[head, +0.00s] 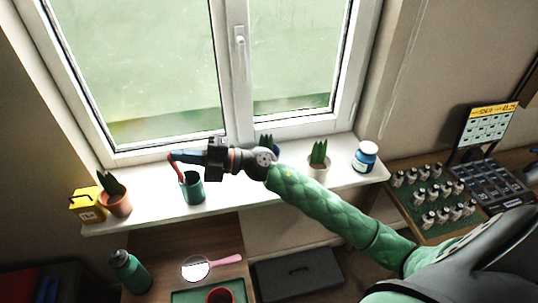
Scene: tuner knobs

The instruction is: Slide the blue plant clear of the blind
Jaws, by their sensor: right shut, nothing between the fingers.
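The blue plant (266,140) stands on the windowsill in front of the window's middle post. Its green leaves show behind my right arm, which hides most of its blue pot. My right gripper (178,157) is shut and empty. It points left above the sill, to the left of the blue plant and apart from it, over a teal cup. No lowered blind is clearly visible; a thin cord hangs on the wall right of the window. My left gripper is not in view.
A green bottle (129,271) stands below. Sill front between cup and box is clear.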

